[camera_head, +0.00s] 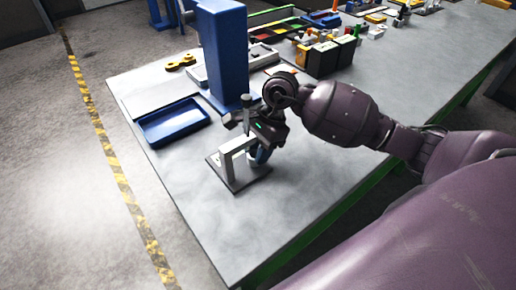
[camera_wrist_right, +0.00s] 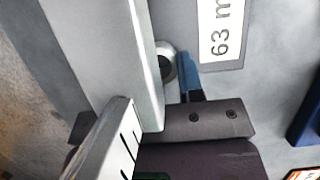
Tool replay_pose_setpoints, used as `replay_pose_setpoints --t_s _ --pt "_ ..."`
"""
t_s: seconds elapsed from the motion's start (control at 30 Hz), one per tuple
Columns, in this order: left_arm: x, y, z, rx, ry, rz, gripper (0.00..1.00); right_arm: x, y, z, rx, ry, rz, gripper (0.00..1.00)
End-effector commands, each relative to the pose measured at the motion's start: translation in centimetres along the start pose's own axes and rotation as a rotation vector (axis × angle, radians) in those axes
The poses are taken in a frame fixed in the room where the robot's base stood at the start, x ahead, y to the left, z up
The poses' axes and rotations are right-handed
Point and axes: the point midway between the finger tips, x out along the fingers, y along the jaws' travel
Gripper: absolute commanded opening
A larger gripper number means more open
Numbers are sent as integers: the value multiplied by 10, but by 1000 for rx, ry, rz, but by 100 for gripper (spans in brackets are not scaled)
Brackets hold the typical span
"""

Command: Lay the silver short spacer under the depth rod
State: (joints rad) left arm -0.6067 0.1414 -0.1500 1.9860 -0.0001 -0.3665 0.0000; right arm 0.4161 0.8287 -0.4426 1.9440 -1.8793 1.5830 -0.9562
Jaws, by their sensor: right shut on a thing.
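A pale grey bridge-shaped gauge stand (camera_head: 229,146) stands on a dark base plate (camera_head: 240,183) on the table. Its upright rod (camera_head: 246,101) rises above the crossbar. My right gripper (camera_head: 261,155) is low beside the stand's right side, with a blue fingertip showing. In the right wrist view, a silver round piece with a dark centre (camera_wrist_right: 166,66), seemingly the short spacer, sits between the stand's grey bar (camera_wrist_right: 105,50) and the blue fingertip (camera_wrist_right: 189,82). The gripper is shut on it; the bar hides part of it. The rod's lower end is hidden. My left gripper is out of view.
A blue tray (camera_head: 153,137) lies to the left on the table, and a tall blue column (camera_head: 222,50) stands behind the stand. A white label reading "63 m" (camera_wrist_right: 221,30) is beside the spacer. The table front is clear.

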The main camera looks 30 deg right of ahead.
Motion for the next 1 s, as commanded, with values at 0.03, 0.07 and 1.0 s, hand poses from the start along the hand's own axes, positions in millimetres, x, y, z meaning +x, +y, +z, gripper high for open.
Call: replay_pose_setpoints --t_s 0.03,0.07,1.0 --pt "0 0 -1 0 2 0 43 0 0 0 0 0 -1 5" --pt "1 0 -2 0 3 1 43 0 0 0 -1 0 -1 5" --pt "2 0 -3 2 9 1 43 -12 -1 -2 -1 4 -2 60"
